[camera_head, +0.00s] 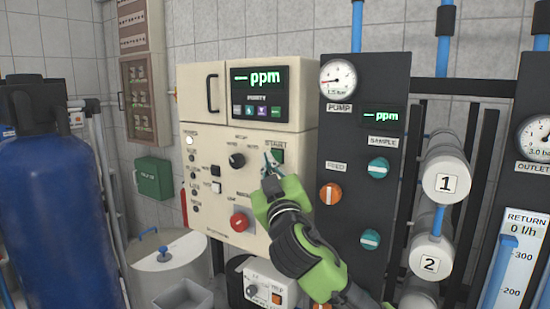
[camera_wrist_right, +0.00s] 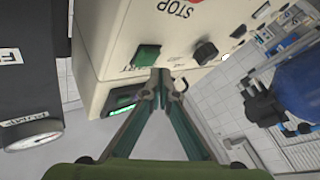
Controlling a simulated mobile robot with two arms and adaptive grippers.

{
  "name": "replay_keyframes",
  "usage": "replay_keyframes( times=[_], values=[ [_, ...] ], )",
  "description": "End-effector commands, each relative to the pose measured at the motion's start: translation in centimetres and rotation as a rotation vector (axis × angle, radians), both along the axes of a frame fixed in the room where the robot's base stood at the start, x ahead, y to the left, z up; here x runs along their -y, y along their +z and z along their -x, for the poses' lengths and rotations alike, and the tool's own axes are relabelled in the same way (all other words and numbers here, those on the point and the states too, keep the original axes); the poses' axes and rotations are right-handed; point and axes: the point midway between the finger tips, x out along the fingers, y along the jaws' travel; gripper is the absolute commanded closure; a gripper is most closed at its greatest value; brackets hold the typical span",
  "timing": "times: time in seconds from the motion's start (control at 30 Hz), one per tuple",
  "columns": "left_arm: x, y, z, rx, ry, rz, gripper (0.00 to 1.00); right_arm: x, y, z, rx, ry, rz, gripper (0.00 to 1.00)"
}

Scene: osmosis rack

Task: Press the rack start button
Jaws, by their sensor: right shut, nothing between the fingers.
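The green start button (camera_head: 278,156) is on the cream control panel (camera_head: 215,150), under a START label, partly behind my right gripper. In the right wrist view the green button (camera_wrist_right: 146,56) shows clearly, just up and left of the fingertips. My right gripper (camera_head: 270,160) is shut and empty, its fingertips close to the button. In the right wrist view the shut fingertips (camera_wrist_right: 163,78) overlap the panel edge near the label. I cannot tell whether they touch the panel. The display (camera_head: 259,92) reads "— ppm". My left gripper is not in view.
A black knob (camera_head: 237,160) sits left of the button and a red stop button (camera_head: 239,222) below. The dark panel (camera_head: 350,125) with gauge and valve knobs stands to the right. A blue tank (camera_head: 50,220) stands at the far left.

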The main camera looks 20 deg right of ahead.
Motion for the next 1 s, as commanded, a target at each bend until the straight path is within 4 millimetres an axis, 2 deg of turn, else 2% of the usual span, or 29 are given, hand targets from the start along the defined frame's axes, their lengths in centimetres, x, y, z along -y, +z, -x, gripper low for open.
replay_keyframes(
  times=[1.0],
  values=[
    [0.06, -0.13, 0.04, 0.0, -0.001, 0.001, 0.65, 0.82, 0.02, -0.64, 0.0, 0.0, 0.0, 1.0]
  ],
)
